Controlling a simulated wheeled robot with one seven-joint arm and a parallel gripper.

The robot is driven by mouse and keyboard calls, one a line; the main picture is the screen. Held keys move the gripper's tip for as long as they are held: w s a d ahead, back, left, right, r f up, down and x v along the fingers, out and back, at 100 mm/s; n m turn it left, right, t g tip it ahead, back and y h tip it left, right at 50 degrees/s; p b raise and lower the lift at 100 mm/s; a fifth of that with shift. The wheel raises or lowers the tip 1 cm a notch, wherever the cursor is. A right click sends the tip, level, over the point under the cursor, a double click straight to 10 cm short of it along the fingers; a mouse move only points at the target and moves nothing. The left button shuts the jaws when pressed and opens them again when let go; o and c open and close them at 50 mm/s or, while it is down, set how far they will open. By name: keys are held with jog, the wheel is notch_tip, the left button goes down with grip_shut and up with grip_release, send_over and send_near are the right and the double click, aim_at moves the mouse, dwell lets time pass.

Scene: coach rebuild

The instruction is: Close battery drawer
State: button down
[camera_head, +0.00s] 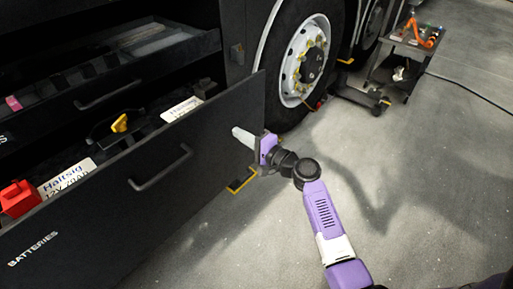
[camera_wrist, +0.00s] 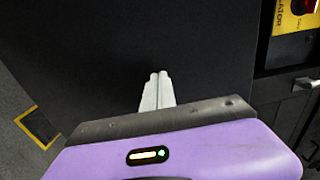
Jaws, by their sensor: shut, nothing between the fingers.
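The battery drawer (camera_head: 215,128) is pulled out from the vehicle's side at the left of the head view. Its dark front panel carries a bar handle (camera_head: 160,168) and the word BATTERIES. Batteries with white labels (camera_head: 68,178) show behind the panel. My gripper (camera_head: 236,131) is shut and empty, with its pale fingers at the panel's right part, to the right of the handle. In the wrist view the closed fingertips (camera_wrist: 159,76) point at the dark panel (camera_wrist: 110,45). I cannot tell whether they touch it.
Another drawer (camera_head: 130,70) is above the battery drawer. A wheel (camera_head: 305,60) stands behind my gripper. A yellow-edged floor marking (camera_head: 241,182) lies below it. A cart (camera_head: 405,60) with an orange item stands at the back right.

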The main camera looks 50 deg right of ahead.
jog(key=w+b, duration=0.8)
jog(key=w, duration=1)
jog(key=shift+w+r, duration=0.2)
jog(key=shift+w, duration=0.2)
jog(key=shift+a, duration=0.1)
